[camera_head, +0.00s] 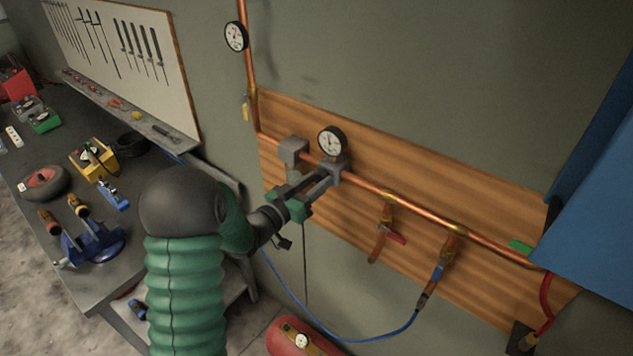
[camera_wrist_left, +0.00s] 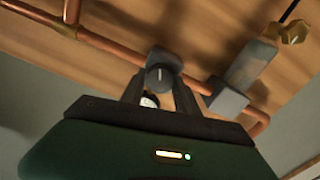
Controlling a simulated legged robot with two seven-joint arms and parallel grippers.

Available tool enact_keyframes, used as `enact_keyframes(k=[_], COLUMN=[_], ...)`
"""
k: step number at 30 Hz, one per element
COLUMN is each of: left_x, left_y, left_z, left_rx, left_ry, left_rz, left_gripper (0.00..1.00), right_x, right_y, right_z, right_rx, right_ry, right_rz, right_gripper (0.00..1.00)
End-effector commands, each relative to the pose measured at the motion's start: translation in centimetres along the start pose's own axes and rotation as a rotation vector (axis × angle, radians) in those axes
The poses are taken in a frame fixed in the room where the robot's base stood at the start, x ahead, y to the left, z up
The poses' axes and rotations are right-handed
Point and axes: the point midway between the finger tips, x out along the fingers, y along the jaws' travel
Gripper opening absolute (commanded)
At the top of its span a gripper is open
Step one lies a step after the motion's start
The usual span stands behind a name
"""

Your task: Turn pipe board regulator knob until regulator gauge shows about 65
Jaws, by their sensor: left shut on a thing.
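The regulator gauge (camera_head: 332,141) is a round white dial with a black rim, above the copper pipe on the wooden pipe board (camera_head: 460,180). Its needle looks roughly upright, but the reading is too small to tell. The grey regulator body (camera_head: 335,166) sits just below it. My left gripper (camera_head: 318,180) reaches up to it from the lower left. In the left wrist view the dark regulator knob (camera_wrist_left: 160,76) is between the two fingers, and the gripper is shut on it. Part of a gauge (camera_wrist_left: 149,101) shows between the fingers. My right gripper is not in view.
A grey block (camera_head: 292,150) stands left of the regulator, close to my gripper. Valves with a red handle (camera_head: 396,238) and a blue handle (camera_head: 438,272) hang to the right. A blue panel (camera_head: 595,200) is far right. A cluttered workbench (camera_head: 105,280) is left.

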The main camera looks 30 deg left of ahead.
Motion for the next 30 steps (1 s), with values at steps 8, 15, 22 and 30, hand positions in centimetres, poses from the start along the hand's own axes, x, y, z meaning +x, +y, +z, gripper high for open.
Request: enact_keyframes(k=[8,15,22,30], left_x=[-0.06,-0.04,-0.04,-0.05], left_y=[-0.20,-0.19,-0.17,-0.13], left_z=[0.01,0.03,0.02,0.03], left_rx=[-0.170,-0.199,-0.198,-0.197], left_ry=[0.007,0.008,0.008,0.008], left_rz=[-0.002,-0.001,-0.001,0.000], left_gripper=[0.00,0.00,0.59,0.59], right_x=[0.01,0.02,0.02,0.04], right_y=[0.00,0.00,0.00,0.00], right_z=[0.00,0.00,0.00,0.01], right_rx=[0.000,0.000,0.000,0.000], right_ry=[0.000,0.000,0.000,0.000], right_rz=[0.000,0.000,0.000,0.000], right_gripper=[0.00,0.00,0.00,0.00])
